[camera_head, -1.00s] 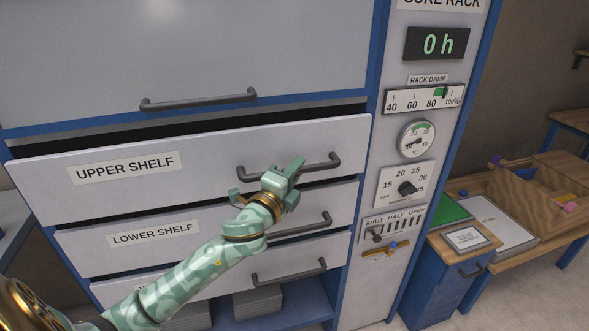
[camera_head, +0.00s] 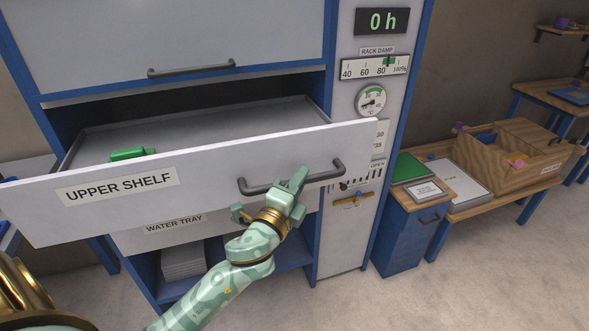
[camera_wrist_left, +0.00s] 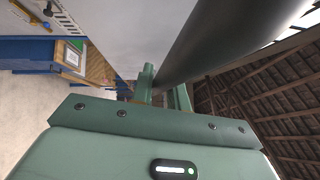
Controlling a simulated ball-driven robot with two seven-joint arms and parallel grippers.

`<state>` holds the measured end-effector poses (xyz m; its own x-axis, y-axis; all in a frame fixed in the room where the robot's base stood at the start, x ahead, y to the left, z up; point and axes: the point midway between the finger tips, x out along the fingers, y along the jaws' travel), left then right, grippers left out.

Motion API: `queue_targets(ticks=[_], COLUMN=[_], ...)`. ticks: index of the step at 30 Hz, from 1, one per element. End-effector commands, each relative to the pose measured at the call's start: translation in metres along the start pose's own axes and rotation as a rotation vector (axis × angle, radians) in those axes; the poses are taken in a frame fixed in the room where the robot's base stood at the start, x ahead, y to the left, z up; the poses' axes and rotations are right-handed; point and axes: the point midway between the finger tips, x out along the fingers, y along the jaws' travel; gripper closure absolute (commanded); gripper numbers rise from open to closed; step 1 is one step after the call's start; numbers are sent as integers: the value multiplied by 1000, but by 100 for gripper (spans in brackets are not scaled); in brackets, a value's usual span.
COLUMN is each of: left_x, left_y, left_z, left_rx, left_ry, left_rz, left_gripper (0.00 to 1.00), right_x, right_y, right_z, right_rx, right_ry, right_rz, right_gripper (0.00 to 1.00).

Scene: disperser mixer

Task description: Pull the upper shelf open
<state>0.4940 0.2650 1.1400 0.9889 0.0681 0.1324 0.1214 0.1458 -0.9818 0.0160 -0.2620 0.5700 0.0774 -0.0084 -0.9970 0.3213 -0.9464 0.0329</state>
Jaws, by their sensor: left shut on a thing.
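The upper shelf (camera_head: 222,172) is a white drawer with an "UPPER SHELF" label, pulled well out from the rack. A green object (camera_head: 131,154) lies inside it at the left. My left gripper (camera_head: 291,187) is shut on the drawer's dark bar handle (camera_head: 325,175), right of the drawer's middle. In the left wrist view the handle (camera_wrist_left: 225,35) is a thick dark bar at the fingers (camera_wrist_left: 160,88). My right gripper is not in view.
Below hangs the water tray drawer (camera_head: 178,229), and the lower shelf front is hidden behind the open drawer. A blue cabinet (camera_head: 405,235) and a bench with a wooden box (camera_head: 505,165) stand at the right. Floor in front is clear.

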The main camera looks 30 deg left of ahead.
Motion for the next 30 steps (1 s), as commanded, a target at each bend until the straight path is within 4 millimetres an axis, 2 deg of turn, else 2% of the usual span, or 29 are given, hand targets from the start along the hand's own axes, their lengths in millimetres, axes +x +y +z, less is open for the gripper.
queue_targets(ticks=[5, 12, 28, 29, 30], left_x=[-21, -39, -45, -45, -45], left_y=[-5, -10, -12, -12, -12], left_z=[-21, -40, -45, -45, -45], left_rx=[-3, -1, 1, 1, 1], left_ry=[1, 1, 0, 0, 0], left_rz=[2, 1, 0, 0, 0], left_gripper=[100, 100, 100, 81, 70], right_x=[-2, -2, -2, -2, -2], right_y=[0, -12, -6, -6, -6], right_z=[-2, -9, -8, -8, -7], right_rx=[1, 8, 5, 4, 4], right_ry=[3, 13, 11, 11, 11], right_rz=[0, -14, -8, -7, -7], right_gripper=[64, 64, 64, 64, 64])
